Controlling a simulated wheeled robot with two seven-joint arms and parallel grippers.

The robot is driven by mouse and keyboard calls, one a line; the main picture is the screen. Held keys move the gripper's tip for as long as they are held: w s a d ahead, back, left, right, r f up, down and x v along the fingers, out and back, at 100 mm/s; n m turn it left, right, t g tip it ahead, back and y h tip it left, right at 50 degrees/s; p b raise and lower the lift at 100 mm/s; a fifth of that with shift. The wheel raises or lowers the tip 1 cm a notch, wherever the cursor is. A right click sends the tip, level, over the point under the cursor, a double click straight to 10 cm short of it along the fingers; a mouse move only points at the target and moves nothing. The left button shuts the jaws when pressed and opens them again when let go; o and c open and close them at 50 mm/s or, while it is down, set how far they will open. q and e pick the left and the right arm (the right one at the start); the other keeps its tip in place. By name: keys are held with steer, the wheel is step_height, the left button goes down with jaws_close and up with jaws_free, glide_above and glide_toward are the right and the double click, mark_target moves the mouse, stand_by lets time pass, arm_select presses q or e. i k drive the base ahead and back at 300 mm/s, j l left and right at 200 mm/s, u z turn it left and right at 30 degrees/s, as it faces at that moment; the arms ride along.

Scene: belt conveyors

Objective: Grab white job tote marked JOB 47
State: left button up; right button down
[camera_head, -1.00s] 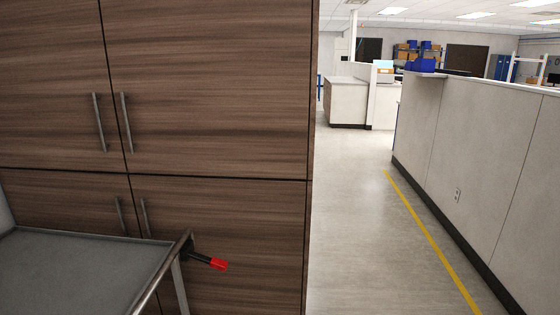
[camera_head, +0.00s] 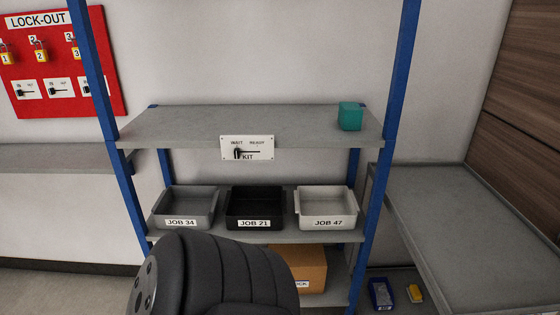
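The white tote marked JOB 47 (camera_head: 327,223) stands at the right end of the middle shelf of a blue-posted rack. It looks upright and empty, with its label facing me. A black tote marked JOB 21 (camera_head: 254,223) stands beside it on the left. A grey tote marked JOB 34 (camera_head: 182,223) stands at the left end. Neither of my grippers shows in the head view.
A teal block (camera_head: 350,116) sits on the top shelf (camera_head: 220,124). A cardboard box (camera_head: 308,268) sits on the lower shelf.

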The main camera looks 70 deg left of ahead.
mark_target(317, 208)
steer(key=j+u, duration=0.1)
steer(key=u, duration=1.7)
